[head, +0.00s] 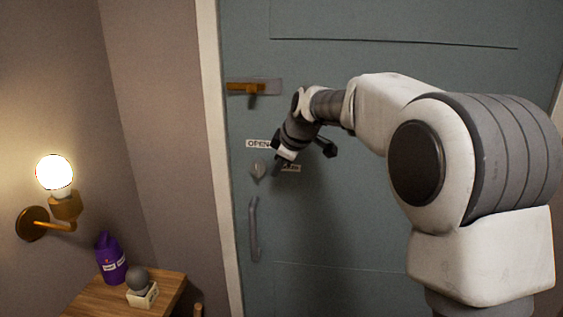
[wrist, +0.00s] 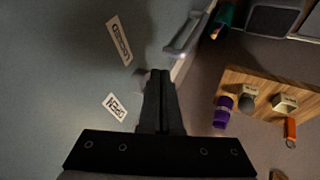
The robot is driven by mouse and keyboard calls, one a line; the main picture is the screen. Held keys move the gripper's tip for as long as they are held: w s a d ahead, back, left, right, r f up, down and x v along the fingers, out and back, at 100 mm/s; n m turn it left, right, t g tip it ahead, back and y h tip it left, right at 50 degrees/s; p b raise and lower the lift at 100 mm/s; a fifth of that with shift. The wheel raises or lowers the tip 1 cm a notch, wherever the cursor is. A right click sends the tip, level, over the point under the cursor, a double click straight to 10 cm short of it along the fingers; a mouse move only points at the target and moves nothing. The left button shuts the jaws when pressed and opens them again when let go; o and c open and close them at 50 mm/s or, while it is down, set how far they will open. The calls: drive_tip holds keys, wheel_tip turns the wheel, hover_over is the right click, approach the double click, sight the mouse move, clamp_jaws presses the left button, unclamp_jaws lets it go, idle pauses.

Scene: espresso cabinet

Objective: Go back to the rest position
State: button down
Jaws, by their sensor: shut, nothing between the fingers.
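My arm reaches from the right in the head view toward a grey-blue door (head: 400,240). My gripper (head: 279,160) is in front of the door, beside a grey knob (head: 258,170). An OPEN label (head: 258,143) is just above the knob, and a second label (head: 291,168) is partly covered by the gripper. In the wrist view my gripper (wrist: 160,74) is shut with nothing between its fingers. The knob is mostly hidden behind the fingers there, so I cannot tell whether they touch it.
A brass lever handle (head: 250,88) is higher on the door; a vertical pull handle (head: 254,228) is below the knob. At left, a lit wall lamp (head: 54,173) is above a small wooden table (head: 170,284) with a purple container (head: 110,260) and a grey ball on a white base (head: 141,287).

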drive_tip(key=s+d+r+m+h, duration=0.1)
drive_tip(key=s+d+r+m, duration=0.15)
drive_tip(key=s, duration=0.25)
drive_tip(key=s+d+r+m, duration=0.1)
drive_tip(key=s+d+r, duration=0.25)
drive_tip(key=s, duration=0.25)
drive_tip(key=s+d+f+m+h, duration=0.1)
drive_tip(key=s+d+f+m, duration=0.2)
drive_tip(key=s, duration=0.6)
drive_tip(key=s+d+f+m+h, duration=0.1)
drive_tip(key=s+d+f+m, duration=0.2)
drive_tip(key=s+d+m, duration=0.2)
drive_tip(key=s+d+f+m+h, duration=0.1)
drive_tip(key=s+d+f+m, duration=0.2)
drive_tip(key=s, duration=0.9)
drive_tip(key=d+m, duration=0.1)
drive_tip(key=d, duration=0.1)
drive_tip(key=shift+s+d+f, duration=0.25)
drive_tip(key=shift+s+d, duration=0.05)
drive_tip(key=shift+d, duration=0.1)
